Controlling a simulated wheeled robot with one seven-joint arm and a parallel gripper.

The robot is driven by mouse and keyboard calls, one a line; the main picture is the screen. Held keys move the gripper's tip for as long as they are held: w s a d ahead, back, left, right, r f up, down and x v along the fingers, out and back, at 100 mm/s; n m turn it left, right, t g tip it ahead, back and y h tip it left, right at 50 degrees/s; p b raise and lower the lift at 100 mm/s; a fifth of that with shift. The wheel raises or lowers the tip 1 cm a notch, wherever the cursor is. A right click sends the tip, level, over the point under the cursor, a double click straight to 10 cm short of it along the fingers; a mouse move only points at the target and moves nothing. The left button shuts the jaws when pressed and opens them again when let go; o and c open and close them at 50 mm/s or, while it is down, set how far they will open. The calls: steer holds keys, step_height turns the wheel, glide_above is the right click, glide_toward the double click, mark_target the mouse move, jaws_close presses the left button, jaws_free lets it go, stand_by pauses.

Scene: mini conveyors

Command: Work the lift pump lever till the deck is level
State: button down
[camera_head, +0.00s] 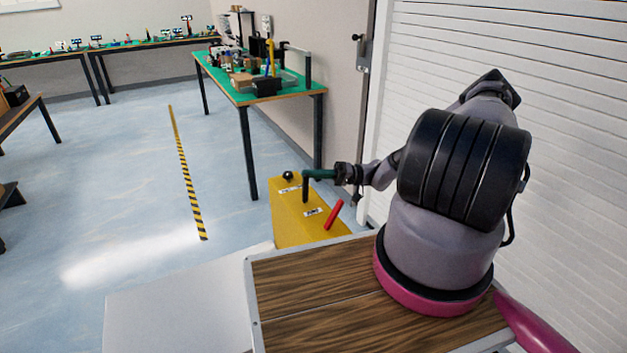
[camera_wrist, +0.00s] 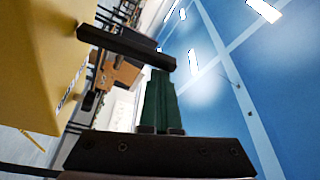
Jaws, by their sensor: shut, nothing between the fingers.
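A yellow pump box (camera_head: 285,228) stands on the floor left of my arm; it fills the left of the wrist view (camera_wrist: 35,60). A black bar lever (camera_head: 305,190) rises upright from its top, and in the wrist view the bar (camera_wrist: 125,45) juts out from the yellow box. My gripper (camera_head: 306,173) has green fingers, shut and empty, at the lever's upper end. In the wrist view the fingertips (camera_wrist: 159,75) are right at the bar's free end; I cannot tell whether they touch. I cannot tell which surface is the deck or whether it is level.
The box also carries a black ball knob (camera_head: 288,175), a tilted red handle (camera_head: 334,214) and white labels. A wood-topped platform (camera_head: 300,290) lies in front, beside a pale plate (camera_head: 180,320). A cluttered green bench (camera_head: 243,98) stands behind.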

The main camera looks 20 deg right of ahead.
steer(key=d, duration=0.9)
steer(key=shift+d+f, duration=0.3)
steer(key=shift+f, duration=0.05)
stand_by(0.3)
